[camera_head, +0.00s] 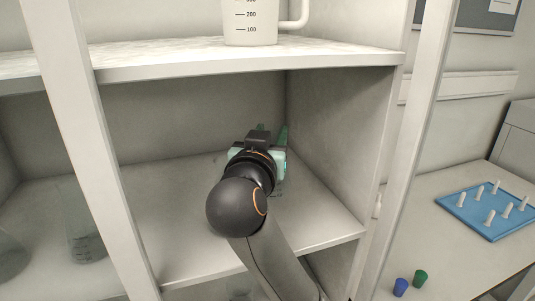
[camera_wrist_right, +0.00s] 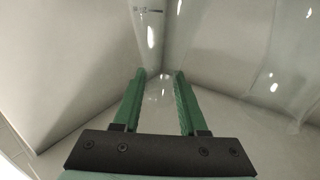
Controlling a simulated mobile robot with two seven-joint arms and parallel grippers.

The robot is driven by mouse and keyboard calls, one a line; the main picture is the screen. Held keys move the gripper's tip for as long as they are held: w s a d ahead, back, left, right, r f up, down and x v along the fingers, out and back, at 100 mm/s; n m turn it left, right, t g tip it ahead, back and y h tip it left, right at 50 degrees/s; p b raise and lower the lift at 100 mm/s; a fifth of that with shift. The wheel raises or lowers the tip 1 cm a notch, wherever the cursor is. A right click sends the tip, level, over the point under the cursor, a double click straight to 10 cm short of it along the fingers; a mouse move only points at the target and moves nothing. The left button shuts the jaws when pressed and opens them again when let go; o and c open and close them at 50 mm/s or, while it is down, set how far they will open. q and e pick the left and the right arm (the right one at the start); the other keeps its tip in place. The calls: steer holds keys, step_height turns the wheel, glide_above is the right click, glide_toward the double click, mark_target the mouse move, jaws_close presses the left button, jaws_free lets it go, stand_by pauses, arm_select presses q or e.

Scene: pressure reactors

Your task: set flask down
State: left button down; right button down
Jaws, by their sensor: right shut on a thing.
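My right gripper (camera_head: 268,140) reaches into the lower compartment of the white shelf unit, close to its right wall. In the right wrist view, its green fingers (camera_wrist_right: 160,78) are shut on a clear glass flask (camera_wrist_right: 152,38). The flask shows mainly by its bright highlights and a small dark marking. In the head view, my wrist and gripper hide most of it. I cannot tell whether its base touches the shelf board (camera_head: 318,215). My left gripper is not in view.
A clear graduated flask (camera_head: 86,243) and another glass vessel (camera_head: 10,258) stand at left. A graduated white jug (camera_head: 250,22) is on the upper shelf. Frame posts flank the compartment. At right are a blue rack (camera_head: 470,213), a blue cup (camera_head: 400,287) and a green cup (camera_head: 420,278).

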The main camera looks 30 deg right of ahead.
steer(key=shift+f, duration=2.1)
steer(key=shift+c, duration=2.2)
jaws_free()
